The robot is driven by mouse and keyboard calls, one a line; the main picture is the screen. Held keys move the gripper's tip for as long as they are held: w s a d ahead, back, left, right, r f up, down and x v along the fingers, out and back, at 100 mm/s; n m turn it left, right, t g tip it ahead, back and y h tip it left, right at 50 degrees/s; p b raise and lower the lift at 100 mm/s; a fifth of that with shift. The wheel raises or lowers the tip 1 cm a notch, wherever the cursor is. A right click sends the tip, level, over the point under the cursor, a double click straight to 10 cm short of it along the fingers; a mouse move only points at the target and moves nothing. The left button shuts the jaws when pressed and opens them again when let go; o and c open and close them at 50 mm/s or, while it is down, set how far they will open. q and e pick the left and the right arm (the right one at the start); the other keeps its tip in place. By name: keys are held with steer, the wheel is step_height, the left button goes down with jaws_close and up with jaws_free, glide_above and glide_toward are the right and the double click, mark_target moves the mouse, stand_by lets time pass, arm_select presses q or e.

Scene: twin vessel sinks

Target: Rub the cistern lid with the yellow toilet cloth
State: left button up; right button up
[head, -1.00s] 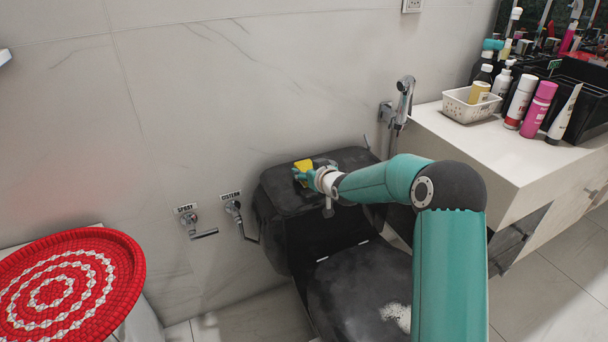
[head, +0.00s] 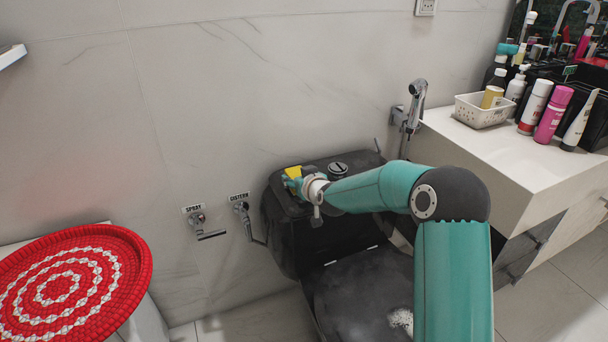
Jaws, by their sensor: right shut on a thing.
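The black cistern lid (head: 362,161) lies on top of the black toilet cistern (head: 292,240) against the wall, with a round flush button (head: 338,169) on it. My right gripper (head: 292,180) is shut on the yellow toilet cloth (head: 293,172) at the left part of the lid. Only a small part of the cloth shows, and the gripper hides the rest. I cannot tell for sure whether the cloth touches the lid. My right arm covers part of the lid's front. My left gripper is not in view.
The toilet seat cover (head: 355,290) is below the cistern, with a whitish patch on it. A bidet sprayer (head: 416,105) hangs on the wall to the right. A white counter (head: 495,150) holds a basket (head: 482,111) and bottles. A red round tray (head: 75,285) is at left.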

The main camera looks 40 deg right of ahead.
steer(key=shift+w+a+f+p, duration=0.15)
steer(key=shift+a+p, duration=0.2)
steer(key=shift+a, duration=0.6)
steer(key=shift+d+r+p, duration=0.1)
steer(key=shift+r+p, duration=2.15)
steer(key=shift+r, duration=0.95)
steer(key=shift+w, duration=0.1)
steer(key=shift+r+p, duration=1.2)
steer(key=shift+r, duration=0.35)
steer(key=shift+f, duration=0.1)
